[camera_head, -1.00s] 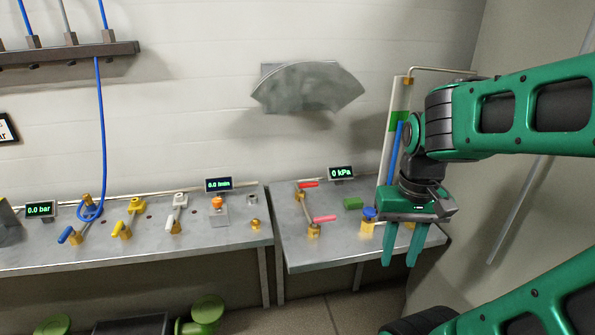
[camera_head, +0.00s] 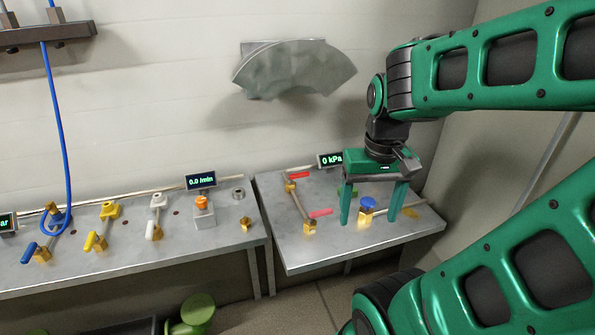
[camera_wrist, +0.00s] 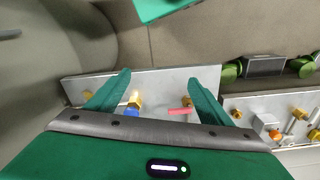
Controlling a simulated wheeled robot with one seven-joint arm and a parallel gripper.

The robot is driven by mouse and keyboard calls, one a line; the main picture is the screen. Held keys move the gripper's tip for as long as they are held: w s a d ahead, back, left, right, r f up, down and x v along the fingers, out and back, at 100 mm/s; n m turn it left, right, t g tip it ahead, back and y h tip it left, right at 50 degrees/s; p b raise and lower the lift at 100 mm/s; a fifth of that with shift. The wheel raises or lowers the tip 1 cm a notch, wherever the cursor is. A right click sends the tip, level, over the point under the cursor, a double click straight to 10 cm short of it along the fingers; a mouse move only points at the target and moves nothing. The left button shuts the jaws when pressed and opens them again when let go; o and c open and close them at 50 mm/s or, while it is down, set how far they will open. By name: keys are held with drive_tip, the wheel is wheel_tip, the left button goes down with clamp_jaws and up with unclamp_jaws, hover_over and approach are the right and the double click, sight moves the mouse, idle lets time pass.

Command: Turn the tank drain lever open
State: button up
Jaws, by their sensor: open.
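My gripper (camera_head: 369,219) is open and points down over the right bench, one finger on either side of a brass valve with a round blue knob (camera_head: 368,203). Its jaws appear empty. In the wrist view the blue knob (camera_wrist: 132,113) shows between the fingers, near the left one. Two red levers stand left of the gripper: a near one (camera_head: 321,212) and a far one (camera_head: 299,175). A yellow lever (camera_head: 410,213) lies right of the right finger. No label shows which handle is the tank drain lever. I cannot tell whether the fingers touch anything.
The right bench (camera_head: 290,255) carries a pipe between the red-lever valves and a 0 kPa display (camera_head: 330,160). A gap separates it from the left bench (camera_head: 120,265), which holds blue, yellow and white levers and an orange knob. A wall stands close on the right.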

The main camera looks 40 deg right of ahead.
drive_tip(key=w+d+n+t+h, duration=0.1)
drive_tip(key=w+d+t, duration=0.15)
drive_tip(key=w, duration=1.15)
drive_tip(key=n+t, duration=0.1)
drive_tip(key=n, duration=0.1)
approach(299, 173)
drive_tip(key=x, duration=0.7)
drive_tip(key=shift+f, duration=0.4)
drive_tip(key=c, duration=1)
